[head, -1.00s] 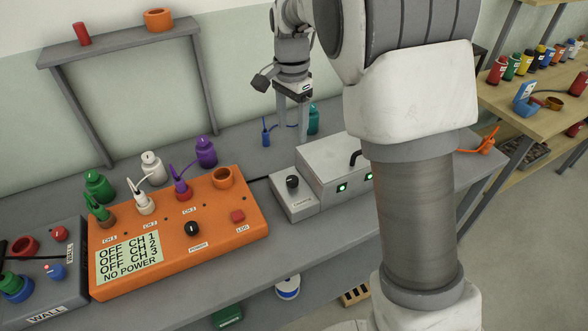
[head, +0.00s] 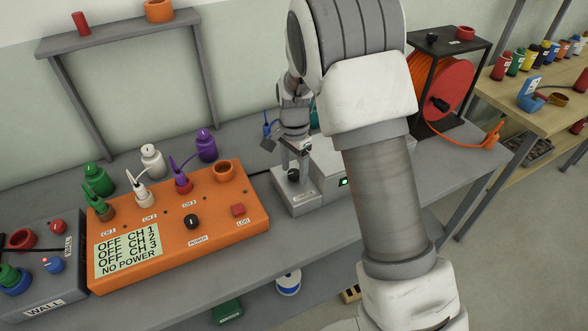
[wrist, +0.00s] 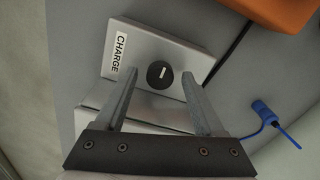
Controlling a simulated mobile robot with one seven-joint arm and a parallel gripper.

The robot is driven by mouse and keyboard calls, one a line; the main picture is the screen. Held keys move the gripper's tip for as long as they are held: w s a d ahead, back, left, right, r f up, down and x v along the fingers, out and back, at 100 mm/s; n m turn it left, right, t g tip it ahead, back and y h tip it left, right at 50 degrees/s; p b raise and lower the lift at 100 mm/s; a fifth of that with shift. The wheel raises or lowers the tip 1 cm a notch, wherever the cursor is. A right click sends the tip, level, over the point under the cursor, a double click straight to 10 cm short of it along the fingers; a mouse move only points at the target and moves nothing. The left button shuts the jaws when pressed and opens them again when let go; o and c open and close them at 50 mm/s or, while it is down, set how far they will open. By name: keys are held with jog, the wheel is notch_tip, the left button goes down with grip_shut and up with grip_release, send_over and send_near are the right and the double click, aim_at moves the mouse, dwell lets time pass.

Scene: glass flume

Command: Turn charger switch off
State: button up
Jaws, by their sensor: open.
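The charger (head: 322,172) is a grey metal box on the bench, partly hidden behind my arm, with a green light showing. Its lower front part carries a label reading CHARGE and a round black switch knob, seen in the wrist view (wrist: 160,74) with a white line on it. In the head view the knob (head: 293,175) is partly behind my gripper. My gripper (head: 292,182) is open and empty, pointing down over the switch. In the wrist view its two fingers (wrist: 163,82) stand on either side of the knob; I cannot tell whether they touch it.
An orange panel (head: 222,238) with a screen reading OFF CH 1 to 3 and NO POWER stands left of the charger. A blue plug (wrist: 261,108) with a cord lies near. An orange cable reel (head: 450,85) stands at the back right.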

grip_shut()
dwell(0.4)
jog(key=shift+n, duration=0.3)
jog(key=n, duration=0.3)
jog(key=shift+n, duration=0.3)
jog(key=n, duration=0.9)
jog(key=shift+n, duration=2.3)
